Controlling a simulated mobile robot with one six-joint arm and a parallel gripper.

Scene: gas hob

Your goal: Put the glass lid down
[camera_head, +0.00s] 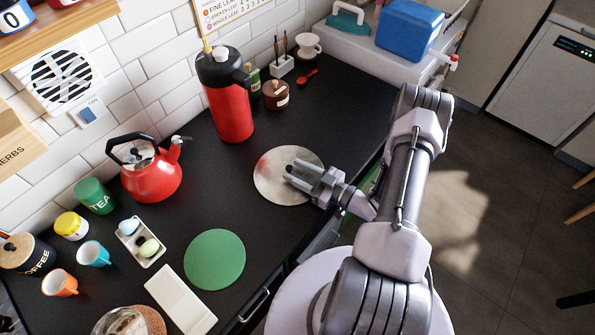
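A round, pale grey, shiny disc, which looks like the glass lid (272,186), shows in the head view near the middle of the dark worktop. My gripper (291,173) reaches in from the right, with its fingertips over the middle of the disc. A small dark spot, perhaps the lid's knob, shows at the fingertips. The fingers hide part of the disc. I cannot tell whether they are closed on the knob, or whether the disc rests on the worktop or is held just above it.
A red flask (231,112) stands behind the disc, and a red kettle (152,180) stands to the left. A flat green round mat (215,259) lies at the front left. A white rectangular board (180,300) lies beside it. Bare worktop (215,195) separates kettle and disc.

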